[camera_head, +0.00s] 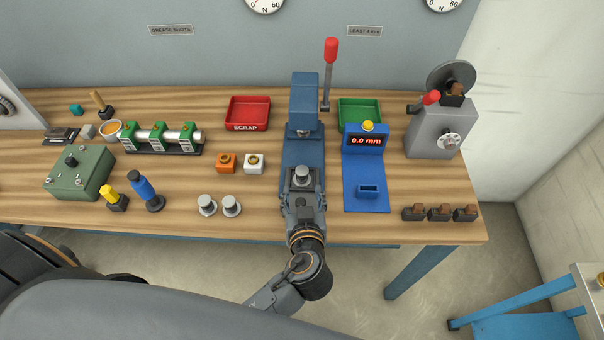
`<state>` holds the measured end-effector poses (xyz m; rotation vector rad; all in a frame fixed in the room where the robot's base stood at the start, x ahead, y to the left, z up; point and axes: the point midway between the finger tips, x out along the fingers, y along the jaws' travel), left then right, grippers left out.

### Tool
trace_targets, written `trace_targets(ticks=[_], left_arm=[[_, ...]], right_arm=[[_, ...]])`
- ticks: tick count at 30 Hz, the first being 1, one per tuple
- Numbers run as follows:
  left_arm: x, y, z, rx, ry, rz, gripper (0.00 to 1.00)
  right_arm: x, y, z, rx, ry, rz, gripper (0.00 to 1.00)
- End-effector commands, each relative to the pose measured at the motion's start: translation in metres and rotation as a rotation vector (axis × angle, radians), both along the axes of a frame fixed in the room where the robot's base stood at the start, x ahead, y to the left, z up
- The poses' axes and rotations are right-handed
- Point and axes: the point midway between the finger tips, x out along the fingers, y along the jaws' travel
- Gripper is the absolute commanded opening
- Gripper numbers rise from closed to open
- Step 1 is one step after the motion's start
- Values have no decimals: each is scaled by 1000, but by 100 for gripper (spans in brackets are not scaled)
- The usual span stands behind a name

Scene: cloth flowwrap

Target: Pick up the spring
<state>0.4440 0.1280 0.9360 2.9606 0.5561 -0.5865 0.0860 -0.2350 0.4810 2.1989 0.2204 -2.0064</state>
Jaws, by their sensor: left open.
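I cannot make out a clear spring coil in this view. Two small blocks, an orange one (226,163) and a white one (254,164), stand left of the blue press (304,105), each with a round brownish part on top, too small to identify. My left gripper (303,192) is open at the front of the press, its fingers pointing away from me. A grey round-topped piece (302,175) shows at its fingertips; whether they touch it I cannot tell. My right gripper is not in view.
On the wooden table (250,205) are a red scrap tray (247,113), a green tray (359,114), a blue gauge (366,140) reading 0.0 mm, a grey lever machine (441,128), two silver-topped pieces (219,206) and a green fixture (158,137).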

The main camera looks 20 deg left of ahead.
Motion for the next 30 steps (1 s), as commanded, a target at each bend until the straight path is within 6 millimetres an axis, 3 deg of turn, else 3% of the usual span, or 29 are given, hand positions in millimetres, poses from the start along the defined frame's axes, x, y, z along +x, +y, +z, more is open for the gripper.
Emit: trace_targets(ticks=[3,11,21,30], left_arm=[[17,6,-5,3,-1,-2,57],[32,12,-12,3,1,0,57],[68,24,-28,2,2,-1,57],[71,25,-32,0,2,0,57]], right_arm=[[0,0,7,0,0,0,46],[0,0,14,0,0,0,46],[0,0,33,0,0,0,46],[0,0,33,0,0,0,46]])
